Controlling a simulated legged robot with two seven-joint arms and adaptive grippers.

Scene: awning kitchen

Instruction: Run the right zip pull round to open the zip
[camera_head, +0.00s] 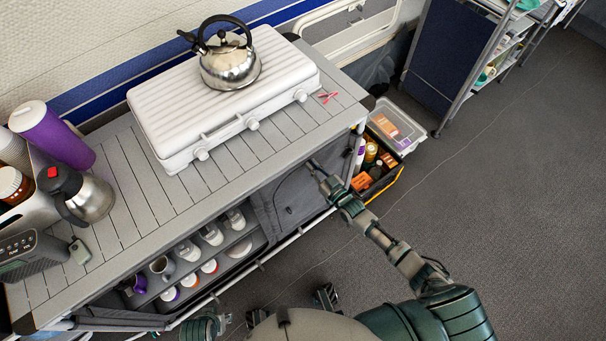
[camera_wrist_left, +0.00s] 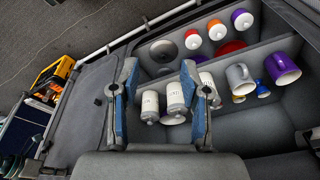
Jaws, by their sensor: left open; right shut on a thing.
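The kitchen unit has a grey fabric door panel (camera_head: 286,212) on its right section, and it looks closed. My right gripper (camera_head: 316,168) is at the panel's upper right corner, just under the worktop edge. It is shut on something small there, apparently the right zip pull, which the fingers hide. The panel also shows in the left wrist view (camera_wrist_left: 75,115), with a small dark knob (camera_wrist_left: 98,102) on its edge. My left gripper (camera_wrist_left: 160,70) is open and empty in front of the unit, with white canisters (camera_wrist_left: 175,98) seen between its fingers.
Open shelves (camera_head: 255,243) left of the panel hold mugs and canisters. A rail (camera_head: 285,245) runs along the unit's front. A crate of groceries (camera_head: 398,190) stands by the right end. A kettle (camera_head: 230,68) sits on the white stove case (camera_head: 180,150). The carpet in front is mostly clear.

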